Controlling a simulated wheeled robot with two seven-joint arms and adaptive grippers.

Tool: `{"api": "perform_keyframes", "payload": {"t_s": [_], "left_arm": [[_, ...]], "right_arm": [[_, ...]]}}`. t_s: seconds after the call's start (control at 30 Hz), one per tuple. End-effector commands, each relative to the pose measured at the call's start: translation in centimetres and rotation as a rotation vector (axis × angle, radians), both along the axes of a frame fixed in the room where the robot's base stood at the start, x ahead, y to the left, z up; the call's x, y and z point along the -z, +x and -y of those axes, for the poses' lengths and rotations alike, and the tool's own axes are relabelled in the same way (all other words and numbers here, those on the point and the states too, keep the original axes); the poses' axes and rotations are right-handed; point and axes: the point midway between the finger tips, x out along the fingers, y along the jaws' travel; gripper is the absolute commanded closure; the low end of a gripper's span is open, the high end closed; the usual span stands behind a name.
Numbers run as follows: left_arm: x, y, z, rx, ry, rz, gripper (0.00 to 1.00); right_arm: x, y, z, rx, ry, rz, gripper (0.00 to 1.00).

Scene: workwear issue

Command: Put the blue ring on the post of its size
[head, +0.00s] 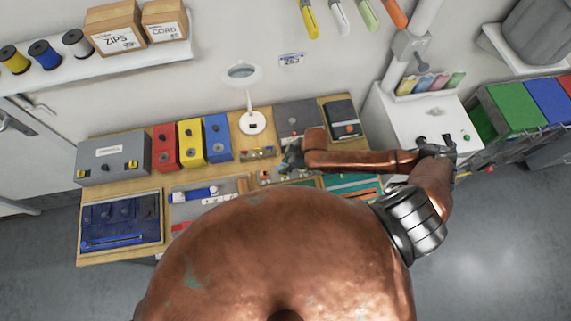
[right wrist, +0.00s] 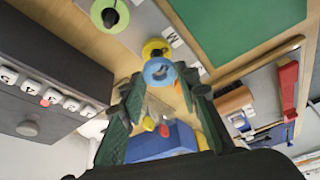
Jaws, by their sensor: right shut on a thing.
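The blue ring (right wrist: 159,72) sits between the fingertips of my right gripper (right wrist: 160,82), which is shut on it, in the right wrist view. Something greyish shows in its hole; I cannot tell whether a post passes through. A yellow ring (right wrist: 154,49) lies just beyond it, partly hidden. A green ring (right wrist: 110,14) with a dark centre sits farther off on a grey surface, at the upper left. In the head view my right gripper (head: 291,158) is low over the bench, and the blue ring is too small to make out. My left gripper is out of view.
The wooden bench (head: 118,178) holds red (head: 165,147), yellow (head: 191,142) and blue (head: 217,137) boxes, a grey case (head: 113,158) and a white lamp (head: 251,122) behind the gripper. A green panel (right wrist: 240,28) lies beside the rings. My copper body hides the bench front.

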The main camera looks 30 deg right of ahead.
Motion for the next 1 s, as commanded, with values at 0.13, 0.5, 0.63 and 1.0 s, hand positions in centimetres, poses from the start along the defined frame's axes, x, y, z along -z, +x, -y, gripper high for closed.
{"api": "perform_keyframes", "payload": {"t_s": [0.13, 0.5, 0.63, 1.0], "left_arm": [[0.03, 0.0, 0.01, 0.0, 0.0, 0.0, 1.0], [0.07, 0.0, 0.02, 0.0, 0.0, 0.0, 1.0], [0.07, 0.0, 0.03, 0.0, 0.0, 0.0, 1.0], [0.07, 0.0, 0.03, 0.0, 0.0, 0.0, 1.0]], "right_arm": [[0.23, -0.02, -0.01, 0.0, 0.0, 0.0, 0.78], [0.72, -0.02, -0.01, -0.001, 0.0, 0.0, 0.78], [0.75, -0.02, -0.01, -0.001, 0.0, 0.0, 0.78], [0.73, -0.01, -0.02, -0.001, 0.0, 0.0, 0.55]]}}
